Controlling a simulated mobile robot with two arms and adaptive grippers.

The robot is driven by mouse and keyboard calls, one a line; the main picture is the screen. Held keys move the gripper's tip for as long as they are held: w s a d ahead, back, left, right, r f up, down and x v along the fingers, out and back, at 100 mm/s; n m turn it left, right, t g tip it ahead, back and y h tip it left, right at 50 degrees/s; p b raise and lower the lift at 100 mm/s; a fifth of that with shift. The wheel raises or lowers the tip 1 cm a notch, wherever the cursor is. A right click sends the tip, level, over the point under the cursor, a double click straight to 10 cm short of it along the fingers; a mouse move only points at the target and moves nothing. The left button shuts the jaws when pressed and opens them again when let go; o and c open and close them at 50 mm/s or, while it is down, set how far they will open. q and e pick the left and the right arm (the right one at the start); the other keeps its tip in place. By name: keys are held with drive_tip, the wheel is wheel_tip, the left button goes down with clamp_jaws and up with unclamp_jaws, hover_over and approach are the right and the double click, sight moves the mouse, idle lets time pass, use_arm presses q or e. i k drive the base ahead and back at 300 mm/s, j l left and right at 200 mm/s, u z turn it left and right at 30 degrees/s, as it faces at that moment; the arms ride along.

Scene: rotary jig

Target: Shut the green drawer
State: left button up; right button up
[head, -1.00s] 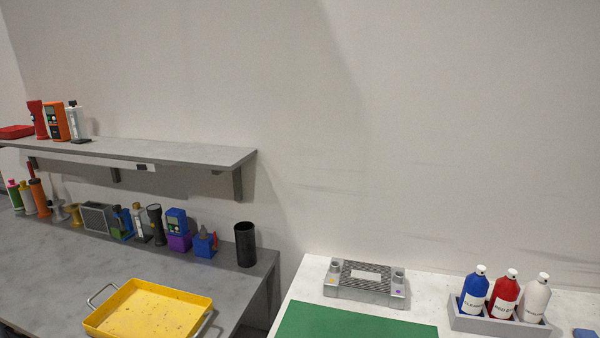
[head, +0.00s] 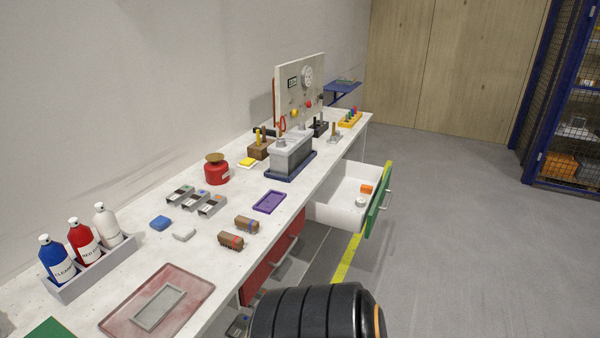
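The green drawer (head: 376,210) is pulled open under the white bench, toward the far right end. Its front is green with a pale bar handle (head: 386,199). Inside its white box lie an orange block (head: 366,189) and a small white round item (head: 360,202). A dark, ribbed rounded part, likely a link of my own arm, shows at the bottom middle. Neither gripper's fingers show in the head view.
The white bench (head: 316,190) carries bottles in a grey holder (head: 92,268), a red tray (head: 115,318), a purple tray (head: 269,202) and a grey machine (head: 291,152). A red drawer (head: 272,262) is below. The grey floor (head: 470,250) right of the open drawer is clear.

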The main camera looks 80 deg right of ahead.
sight(331, 204)
drive_tip(key=k+z, duration=0.1)
drive_tip(key=z, duration=0.3)
drive_tip(key=k+j+z, duration=0.1)
drive_tip(key=z, duration=0.25)
drive_tip(key=k+z, duration=0.1)
drive_tip(key=z, duration=2.2)
drive_tip(key=u, duration=0.3)
drive_tip(key=i+l+u, duration=0.25)
drive_tip(key=l+u, duration=0.15)
drive_tip(key=i+l+u, duration=0.2)
drive_tip(key=l+u, duration=0.2)
